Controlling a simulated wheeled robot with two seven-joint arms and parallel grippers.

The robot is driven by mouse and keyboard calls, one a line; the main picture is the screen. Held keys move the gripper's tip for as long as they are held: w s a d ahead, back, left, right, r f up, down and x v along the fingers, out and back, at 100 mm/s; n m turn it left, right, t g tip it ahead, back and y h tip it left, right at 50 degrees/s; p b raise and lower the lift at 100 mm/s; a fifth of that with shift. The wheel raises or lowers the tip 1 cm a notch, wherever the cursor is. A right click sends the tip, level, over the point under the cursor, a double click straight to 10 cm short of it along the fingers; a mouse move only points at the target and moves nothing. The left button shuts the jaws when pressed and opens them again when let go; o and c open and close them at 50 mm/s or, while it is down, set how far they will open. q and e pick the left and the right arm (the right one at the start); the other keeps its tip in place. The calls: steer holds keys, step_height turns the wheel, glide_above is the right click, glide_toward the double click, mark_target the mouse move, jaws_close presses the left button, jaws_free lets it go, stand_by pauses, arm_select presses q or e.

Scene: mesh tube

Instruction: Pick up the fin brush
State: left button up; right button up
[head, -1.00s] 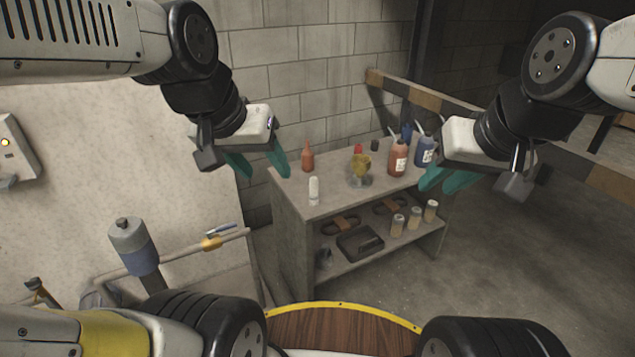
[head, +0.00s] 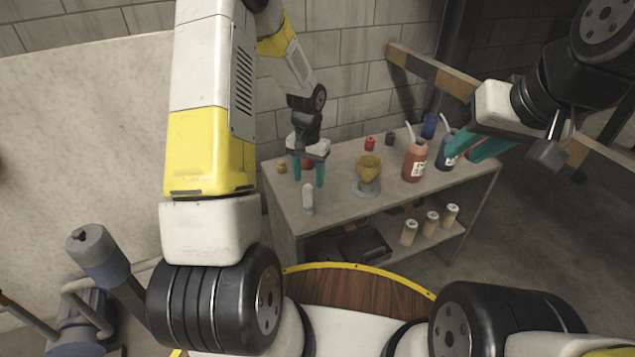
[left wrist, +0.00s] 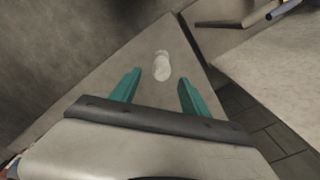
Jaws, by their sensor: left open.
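I cannot make out for certain which object is the fin brush. A small white upright piece with a rounded top (head: 308,198) stands near the front left of the bench top. It also shows in the left wrist view (left wrist: 162,66), just beyond my fingertips. My left gripper (head: 308,178) is open and points down over the bench, just behind this piece in the head view. Its teal fingers are apart and empty in the left wrist view (left wrist: 159,80). My right gripper (head: 478,150) hangs by the bench's right end; its finger gap is unclear.
The grey bench (head: 335,226) also carries a yellowish cup (head: 368,169), a red-brown bottle (head: 414,162), a blue bottle (head: 445,152) and a red cap-like piece (head: 370,143). Several small jars (head: 431,222) stand on its lower shelf. A block wall (head: 345,60) closes off the back.

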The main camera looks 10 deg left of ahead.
mark_target(308, 197)
arm_select(q)
step_height(308, 197, down, 9)
steer(key=shift+a+r, duration=0.15)
steer(key=shift+r, duration=0.05)
jaws_close()
stand_by(0.4)
